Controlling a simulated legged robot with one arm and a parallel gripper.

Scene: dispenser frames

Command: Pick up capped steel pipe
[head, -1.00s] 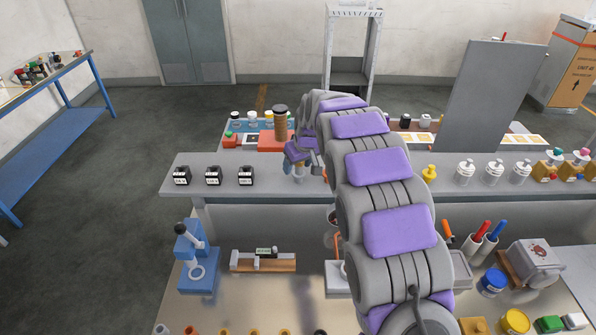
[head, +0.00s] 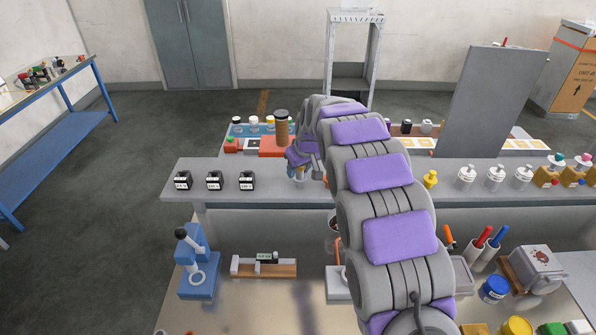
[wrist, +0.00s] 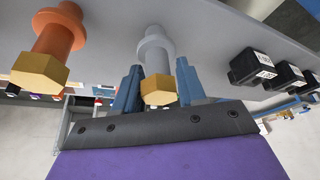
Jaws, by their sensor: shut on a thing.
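The capped steel pipe (wrist: 156,48) is a grey flanged tube with a gold hexagonal cap in the wrist view. It stands on the grey bench top. My gripper (wrist: 160,68) has one blue finger on each side of it, shut on the tube beside the gold cap. In the head view my gripper (head: 302,166) is over the grey bench (head: 345,169), mostly hidden by my arm. A similar orange pipe with a gold cap (wrist: 57,45) stands to the left in the wrist view, apart from my fingers.
Black labelled blocks (head: 214,180) sit on the bench to the left; they also show in the wrist view (wrist: 250,66). A brown cylinder (head: 282,128) stands behind my gripper. A yellow bottle (head: 430,179) and white bottles (head: 495,175) stand to the right.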

